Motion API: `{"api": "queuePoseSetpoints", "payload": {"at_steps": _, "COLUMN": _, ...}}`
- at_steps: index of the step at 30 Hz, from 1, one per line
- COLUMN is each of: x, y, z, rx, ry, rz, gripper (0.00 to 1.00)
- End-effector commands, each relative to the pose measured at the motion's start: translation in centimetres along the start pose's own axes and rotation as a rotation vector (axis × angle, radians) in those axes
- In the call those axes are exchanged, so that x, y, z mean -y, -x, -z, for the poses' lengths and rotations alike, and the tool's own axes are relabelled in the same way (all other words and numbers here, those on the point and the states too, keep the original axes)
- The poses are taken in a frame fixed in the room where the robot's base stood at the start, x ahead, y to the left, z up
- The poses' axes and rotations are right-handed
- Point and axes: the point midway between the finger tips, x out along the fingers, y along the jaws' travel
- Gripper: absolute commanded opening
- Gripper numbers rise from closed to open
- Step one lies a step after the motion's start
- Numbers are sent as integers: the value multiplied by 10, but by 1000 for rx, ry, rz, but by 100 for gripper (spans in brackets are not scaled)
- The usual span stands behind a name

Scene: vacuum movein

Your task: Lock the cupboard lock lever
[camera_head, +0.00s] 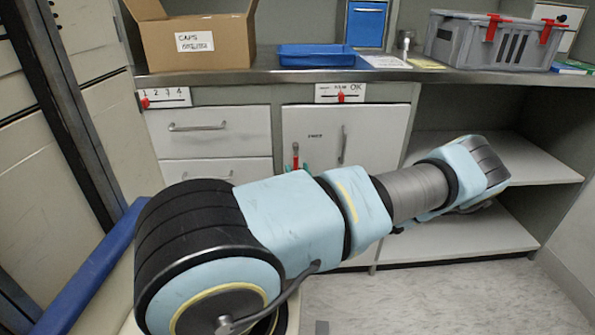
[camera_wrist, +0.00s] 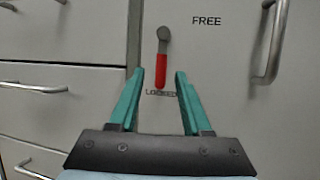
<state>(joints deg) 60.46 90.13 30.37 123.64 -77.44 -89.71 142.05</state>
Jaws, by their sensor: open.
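The cupboard lock lever (camera_wrist: 160,75) has a grey pivot at the top and a red handle hanging straight down, its lower end at the LOCKED label (camera_wrist: 160,93). The FREE label (camera_wrist: 207,21) is up and to the right on the door. The lever also shows in the head view (camera_head: 295,155) on the cupboard door (camera_head: 375,130), near its left edge. My gripper (camera_wrist: 160,74) is open and empty. Its teal fingers stand either side of the red handle in the wrist view. I see no contact. My arm hides the lower door in the head view.
A vertical door handle (camera_wrist: 275,45) is right of the lever. Drawers with bar handles (camera_head: 197,127) are to the left. The counter (camera_head: 240,77) above holds a cardboard box (camera_head: 195,42), a blue tray (camera_head: 316,55) and a grey crate (camera_head: 480,42). Open shelves (camera_head: 480,155) are at right.

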Motion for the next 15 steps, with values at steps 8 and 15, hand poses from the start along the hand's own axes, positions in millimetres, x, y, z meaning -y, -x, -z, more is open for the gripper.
{"api": "queuePoseSetpoints", "payload": {"at_steps": 8, "x": 1, "y": 55, "z": 2, "rx": -3, "ry": -2, "rz": 5, "gripper": 48}}
{"api": "queuePoseSetpoints", "payload": {"at_steps": 15, "x": 0, "y": 90, "z": 1, "rx": -1, "ry": 0, "rz": 2, "gripper": 48}}
